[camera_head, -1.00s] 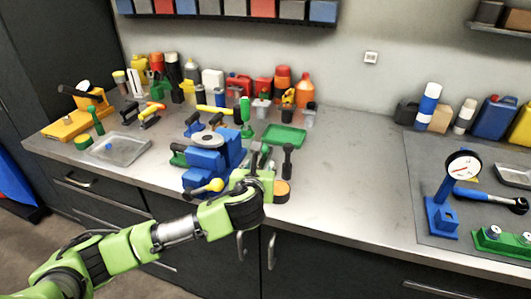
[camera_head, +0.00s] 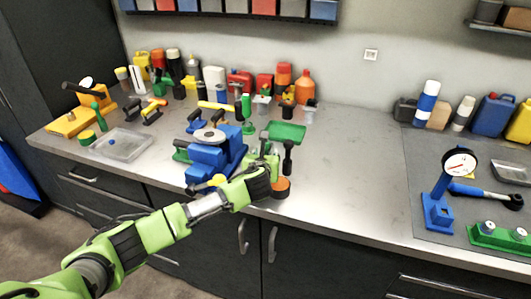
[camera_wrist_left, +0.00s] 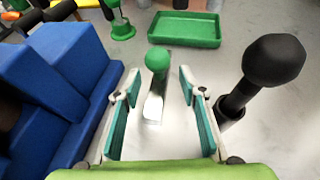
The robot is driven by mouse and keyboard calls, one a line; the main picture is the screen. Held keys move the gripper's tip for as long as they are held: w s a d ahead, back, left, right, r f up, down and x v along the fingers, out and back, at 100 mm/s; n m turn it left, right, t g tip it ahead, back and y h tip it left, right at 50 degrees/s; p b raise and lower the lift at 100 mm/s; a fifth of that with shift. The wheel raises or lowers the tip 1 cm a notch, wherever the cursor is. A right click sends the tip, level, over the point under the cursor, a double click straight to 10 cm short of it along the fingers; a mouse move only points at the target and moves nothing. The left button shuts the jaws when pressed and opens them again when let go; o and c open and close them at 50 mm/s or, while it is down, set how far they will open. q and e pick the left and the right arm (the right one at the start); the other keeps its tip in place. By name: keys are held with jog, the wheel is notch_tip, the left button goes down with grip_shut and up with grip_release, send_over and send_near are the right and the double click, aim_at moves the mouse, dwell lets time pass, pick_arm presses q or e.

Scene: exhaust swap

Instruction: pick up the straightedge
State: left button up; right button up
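In the left wrist view, a shiny silver strip with a round green knob (camera_wrist_left: 158,62) lies between my fingers; it looks like the straightedge, though I cannot be sure. My left gripper (camera_wrist_left: 160,92) is open, with one teal-padded finger on each side of the strip, apart from it. In the head view my left gripper (camera_head: 266,168) is over the bench just right of the blue vise, and the strip is hard to make out there. My right gripper is not in view.
The blue vise (camera_head: 207,155) stands close on the left. A black-headed tool (camera_head: 288,155) stands close on the right, with an orange-topped round tin (camera_head: 281,188) in front. A green tray (camera_head: 286,131) is behind.

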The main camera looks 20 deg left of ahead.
pick_arm(q)
jog(key=shift+w+a+f, duration=0.15)
jog(key=shift+w+f, duration=0.1)
jog(key=shift+w, duration=0.4)
grip_shut()
